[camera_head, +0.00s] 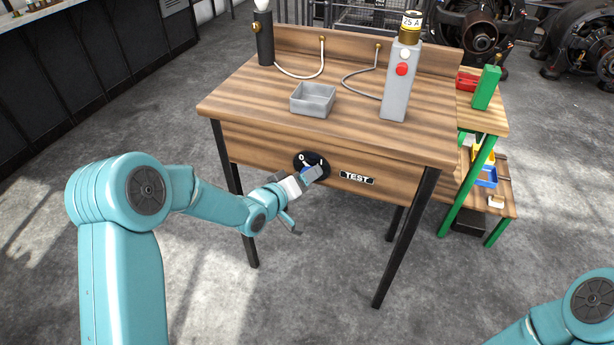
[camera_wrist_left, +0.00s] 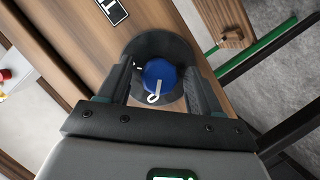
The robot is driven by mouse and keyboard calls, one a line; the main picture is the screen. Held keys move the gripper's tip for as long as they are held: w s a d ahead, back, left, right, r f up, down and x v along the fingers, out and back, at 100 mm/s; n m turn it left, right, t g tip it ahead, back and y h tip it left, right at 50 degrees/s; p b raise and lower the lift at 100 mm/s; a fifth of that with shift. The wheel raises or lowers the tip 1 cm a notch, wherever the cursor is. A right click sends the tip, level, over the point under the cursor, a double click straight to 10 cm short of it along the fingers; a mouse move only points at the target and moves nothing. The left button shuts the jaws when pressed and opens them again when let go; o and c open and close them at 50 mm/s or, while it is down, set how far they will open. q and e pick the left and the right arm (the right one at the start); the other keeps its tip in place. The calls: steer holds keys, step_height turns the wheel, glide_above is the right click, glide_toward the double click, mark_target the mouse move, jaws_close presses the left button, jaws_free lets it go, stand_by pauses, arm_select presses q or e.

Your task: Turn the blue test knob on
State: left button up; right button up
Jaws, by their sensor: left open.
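The blue test knob (camera_wrist_left: 160,76) sits on a round black plate (camera_head: 308,160) on the front panel of the wooden bench. In the head view my left gripper (camera_head: 305,178) is in front of the plate and hides most of the knob. In the left wrist view my left gripper (camera_wrist_left: 160,92) is open, with one finger on each side of the knob. I cannot tell whether the fingers touch it. A white pointer mark shows on the knob. The TEST label (camera_head: 357,177) is right of the plate. My right gripper is not in view; only part of its arm shows.
On the wooden bench top (camera_head: 250,95) stand a grey tray (camera_head: 313,99), a grey box (camera_head: 401,85) with a red button (camera_head: 402,69), and a black lamp holder (camera_head: 264,38). A green-legged side table (camera_head: 483,115) stands at right. The floor before the bench is clear.

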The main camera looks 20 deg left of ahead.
arm_select(q)
steer(key=shift+w+d+f, duration=0.2)
steer(key=shift+w+d, duration=0.05)
steer(key=shift+w, duration=0.4)
